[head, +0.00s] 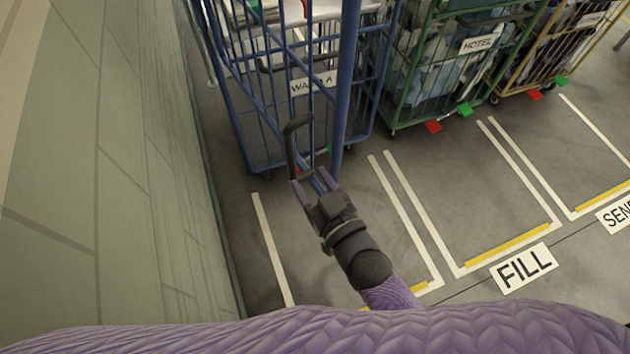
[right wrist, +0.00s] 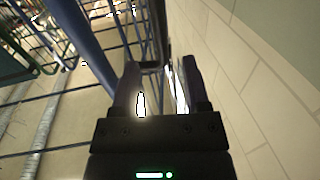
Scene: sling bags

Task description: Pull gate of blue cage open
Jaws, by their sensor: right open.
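The blue cage (head: 372,85) stands ahead, left of centre, with a white label reading "WARD A". Its barred gate (head: 342,110) faces me, with a thick blue post at its right edge; I cannot tell surely how far it stands ajar. A black handle (head: 291,145) sticks out from the gate. My right gripper (head: 309,180) is open at the lower end of this handle. In the right wrist view, the open fingers (right wrist: 158,75) point toward the blue bars, and a dark bar shows just beyond them; contact is unclear. My left gripper is out of view.
A pale panelled wall (head: 130,150) runs close along the left. A green cage (head: 400,100) labelled "HOTEL" and a yellow cage (head: 545,75) stand to the right. The grey floor with white marked bays and a "FILL" sign (head: 524,268) is clear in front.

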